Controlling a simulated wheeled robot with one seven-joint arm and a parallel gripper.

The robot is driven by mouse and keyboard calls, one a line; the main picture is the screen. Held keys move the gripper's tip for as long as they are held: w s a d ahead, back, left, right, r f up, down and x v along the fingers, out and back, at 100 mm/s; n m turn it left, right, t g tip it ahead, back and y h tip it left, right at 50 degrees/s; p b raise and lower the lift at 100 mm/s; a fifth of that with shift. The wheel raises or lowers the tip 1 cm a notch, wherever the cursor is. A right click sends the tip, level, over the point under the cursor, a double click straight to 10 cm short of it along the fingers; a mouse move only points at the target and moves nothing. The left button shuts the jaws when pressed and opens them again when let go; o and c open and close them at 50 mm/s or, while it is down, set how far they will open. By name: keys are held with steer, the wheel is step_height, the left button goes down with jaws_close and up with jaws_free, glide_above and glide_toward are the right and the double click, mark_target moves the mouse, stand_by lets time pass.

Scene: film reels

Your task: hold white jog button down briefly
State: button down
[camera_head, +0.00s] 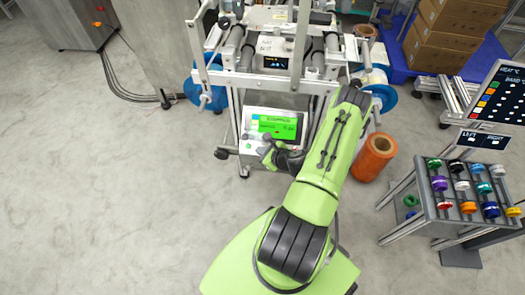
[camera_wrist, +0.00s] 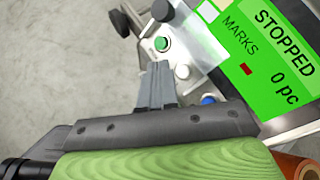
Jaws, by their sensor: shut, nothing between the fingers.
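The control panel (camera_wrist: 185,42) of the machine shows in the wrist view with a green button (camera_wrist: 162,44), a white button (camera_wrist: 182,72) and a blue button (camera_wrist: 208,99) in a slanting row. My gripper (camera_wrist: 158,68) is shut and empty. In the picture, its fingertips lie just left of the white button and below the green one. I cannot tell whether they touch the panel. In the head view my gripper (camera_head: 267,151) is in front of the panel's lower part, and the buttons are too small to tell apart there.
The green screen (camera_wrist: 262,50) reads STOPPED, MARKS and 0 pc. A black knob (camera_wrist: 161,10) sits above the green button. In the head view an orange roll (camera_head: 374,157) stands right of my arm, and a rack of coloured reels (camera_head: 462,190) is farther right. The floor at left is clear.

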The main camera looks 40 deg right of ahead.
steer(key=shift+w+d+f+b, duration=0.35)
steer(key=shift+d+f+b, duration=0.1)
steer(key=shift+f, duration=0.1)
steer(key=shift+w+d+f+b, duration=0.3)
steer(key=shift+d+f, duration=0.1)
steer(key=shift+f, duration=0.15)
stand_by(1.2)
steer(key=shift+w+d+f+b, duration=0.2)
steer(key=shift+f+b, duration=0.05)
steer(key=shift+b, duration=0.05)
steer(key=shift+w+d+f+b, duration=0.15)
steer(key=shift+d+f+b, duration=0.1)
steer(key=shift+f+b, duration=0.05)
stand_by(0.7)
stand_by(1.2)
steer(key=shift+s+a+r+p, duration=0.35)
steer(key=shift+a+r+p, duration=0.1)
steer(key=shift+r+p, duration=0.2)
steer(key=shift+s+a+r+p, duration=0.55)
steer(key=shift+a+r+p, duration=0.2)
steer(key=shift+r, duration=0.15)
steer(key=shift+s+a+r+p, duration=0.55)
steer(key=shift+a+r+p, duration=0.2)
steer(key=shift+r, duration=0.1)
steer(key=shift+d, duration=0.1)
